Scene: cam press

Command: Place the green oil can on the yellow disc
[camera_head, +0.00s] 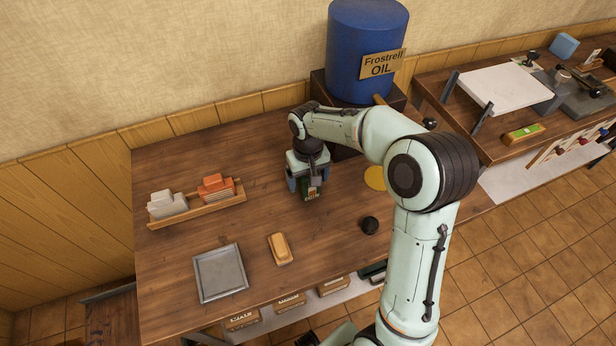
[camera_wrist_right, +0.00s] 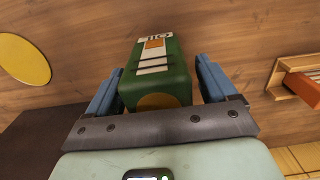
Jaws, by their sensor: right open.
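The green oil can (camera_head: 311,193), with a white and orange label, is on the wooden table below my right gripper. My right gripper (camera_head: 307,188) is open and points down, with its blue fingers on either side of the can. In the right wrist view the can (camera_wrist_right: 160,75) sits between the fingers, with a visible gap on each side. The yellow disc (camera_head: 374,178) lies flat on the table to the right of the can, partly hidden by my right arm. It also shows in the right wrist view (camera_wrist_right: 25,58). My left gripper is not in view.
A wooden rack (camera_head: 205,208) holds white and orange blocks at the left. A grey tray (camera_head: 220,273), a tan block (camera_head: 280,249) and a dark round knob (camera_head: 370,225) are nearer the front. A blue oil drum (camera_head: 366,48) stands behind the disc. Table between can and rack is clear.

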